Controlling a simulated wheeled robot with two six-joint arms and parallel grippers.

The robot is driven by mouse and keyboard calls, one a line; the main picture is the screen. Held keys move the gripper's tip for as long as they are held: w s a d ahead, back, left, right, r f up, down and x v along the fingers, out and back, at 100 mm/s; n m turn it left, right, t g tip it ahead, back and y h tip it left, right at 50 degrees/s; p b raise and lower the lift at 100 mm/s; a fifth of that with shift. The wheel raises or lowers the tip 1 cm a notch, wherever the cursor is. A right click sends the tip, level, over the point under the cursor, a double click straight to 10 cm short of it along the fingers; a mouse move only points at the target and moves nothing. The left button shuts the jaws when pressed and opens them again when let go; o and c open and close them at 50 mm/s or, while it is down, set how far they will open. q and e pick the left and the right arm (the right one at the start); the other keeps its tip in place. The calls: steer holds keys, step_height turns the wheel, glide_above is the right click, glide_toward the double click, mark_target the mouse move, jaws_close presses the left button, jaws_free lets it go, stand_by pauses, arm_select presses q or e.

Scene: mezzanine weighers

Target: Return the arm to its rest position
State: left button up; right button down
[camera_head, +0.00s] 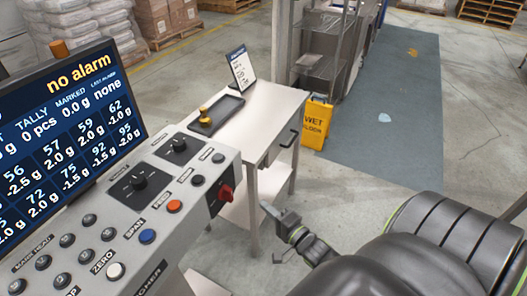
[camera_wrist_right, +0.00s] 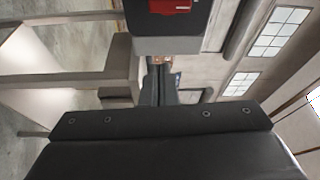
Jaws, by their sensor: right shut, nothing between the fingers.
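My right gripper (camera_head: 267,209) is low in the middle of the head view, in front of the side table and to the right of the control panel. Its jaws are shut and hold nothing. My right arm reaches in from the lower right, bent, with its dark links large in the foreground. In the right wrist view the shut fingers (camera_wrist_right: 160,84) point away from the camera, below the panel's red switch (camera_wrist_right: 170,6) in the picture. My left gripper is in neither view.
The grey control panel (camera_head: 92,240) with knobs and buttons fills the lower left, under a screen (camera_head: 70,130) reading "no alarm". A side table (camera_head: 262,112) bears a black tray (camera_head: 222,121) and a small sign (camera_head: 241,70). A yellow wet-floor sign (camera_head: 316,122) stands behind. Floor on the right is open.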

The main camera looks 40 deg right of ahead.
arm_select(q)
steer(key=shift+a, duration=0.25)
arm_select(e)
steer(key=s+d+f+n+g+h+b, duration=0.1)
steer(key=s+f+n+g, duration=0.4)
steer(key=f, duration=0.8)
steer(key=s+d+f+n+g+h, duration=0.15)
steer(key=s+f+g, duration=0.25)
steer(key=s+f, duration=0.55)
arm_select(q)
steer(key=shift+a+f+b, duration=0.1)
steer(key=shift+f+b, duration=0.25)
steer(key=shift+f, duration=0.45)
arm_select(e)
steer(key=s+a+f+n+g, duration=0.3)
steer(key=s+f+n+g, duration=0.1)
steer(key=s+f, duration=0.4)
steer(key=s+a+f+n+g, duration=0.3)
steer(key=s+f, duration=0.6)
steer(key=s, duration=0.3)
steer(key=shift+s+n+g+y, duration=0.3)
steer(key=shift+n+g+y, duration=0.25)
steer(key=shift+n, duration=0.7)
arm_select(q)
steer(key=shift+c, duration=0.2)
arm_select(e)
steer(key=shift+a, duration=0.1)
